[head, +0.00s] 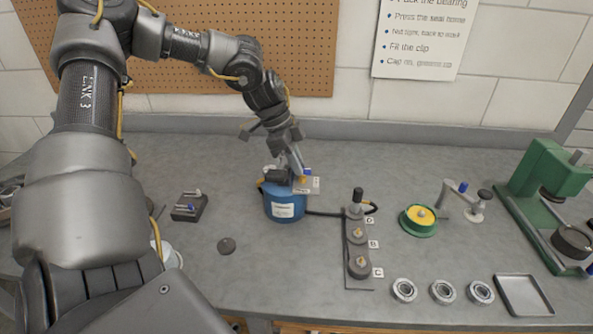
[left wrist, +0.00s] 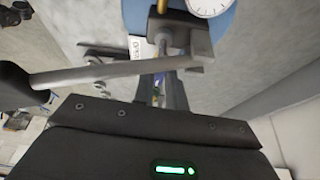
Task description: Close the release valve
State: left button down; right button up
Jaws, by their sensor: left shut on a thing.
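A blue canister (head: 284,205) with a white label stands on the bench, with small fittings and a tag (head: 308,186) on its top. My left gripper (head: 298,172) reaches down to those fittings and is shut on a small part there. The gripper hides most of that part, and I cannot clearly tell whether it is the release valve or how it is turned. In the left wrist view a grey metal block (left wrist: 190,45) with a brass-coloured stem (left wrist: 161,8) shows beside a white dial (left wrist: 208,5) on the blue top. My right gripper is not in view.
A dark hose (head: 325,213) runs from the canister to a strip with posts marked B, C and D (head: 358,245). A green-yellow grease pot (head: 420,219), several bearings (head: 443,292), a tray (head: 524,295) and a green press (head: 545,185) stand right. A small dark block (head: 188,208) lies left.

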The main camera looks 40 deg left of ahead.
pick_arm(q)
jog(key=shift+n, duration=0.5)
jog(key=c, duration=1.7)
grip_release()
jog(key=shift+c, duration=0.2)
jog(key=shift+o, duration=0.2)
jog(key=shift+r, duration=0.1)
jog(key=b+v, duration=0.1)
jog(key=v, duration=0.9)
jog(key=shift+s+r, duration=0.25)
jog(key=shift+s, duration=0.1)
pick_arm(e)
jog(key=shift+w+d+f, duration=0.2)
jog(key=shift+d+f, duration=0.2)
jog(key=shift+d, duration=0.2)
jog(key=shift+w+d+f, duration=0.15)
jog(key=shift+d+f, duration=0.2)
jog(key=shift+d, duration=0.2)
pick_arm(q)
jog(key=shift+a, duration=0.1)
